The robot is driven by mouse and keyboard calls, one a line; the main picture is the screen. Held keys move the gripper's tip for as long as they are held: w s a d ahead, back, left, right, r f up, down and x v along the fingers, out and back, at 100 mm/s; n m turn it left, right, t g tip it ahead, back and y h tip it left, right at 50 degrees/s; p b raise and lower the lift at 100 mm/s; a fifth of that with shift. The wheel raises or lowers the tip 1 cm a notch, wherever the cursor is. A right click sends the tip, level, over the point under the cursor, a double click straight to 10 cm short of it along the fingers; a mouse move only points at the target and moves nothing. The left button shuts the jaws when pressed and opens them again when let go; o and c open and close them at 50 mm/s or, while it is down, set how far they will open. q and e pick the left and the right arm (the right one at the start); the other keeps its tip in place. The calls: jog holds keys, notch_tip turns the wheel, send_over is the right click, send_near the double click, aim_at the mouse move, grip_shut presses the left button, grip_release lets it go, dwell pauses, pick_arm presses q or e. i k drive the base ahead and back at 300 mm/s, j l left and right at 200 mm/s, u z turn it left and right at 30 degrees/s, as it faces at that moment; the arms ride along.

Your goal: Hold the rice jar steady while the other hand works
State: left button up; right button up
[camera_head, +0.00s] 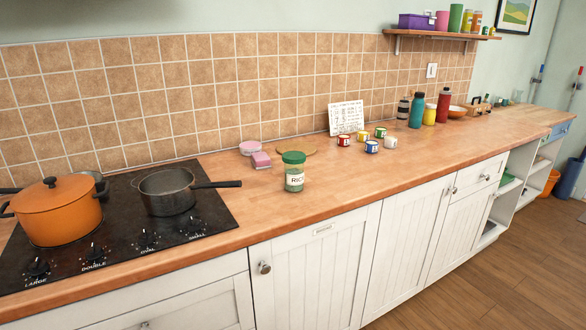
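The rice jar (294,178) stands upright on the wooden counter, to the right of the hob. It is clear with pale contents, a white label reading "RICE" and a green lid (293,158) on top. Nothing is touching it from the front. Neither of my grippers shows in the head view.
The black hob (130,262) holds an orange lidded pot (56,215) and a dark saucepan (167,196), its handle pointing toward the jar. Counter (345,185) right of the jar is clear.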

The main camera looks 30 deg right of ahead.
aim_at(294, 174)
jog(key=l, duration=0.7)
jog(key=i+l, duration=0.15)
jog(key=l, duration=0.55)
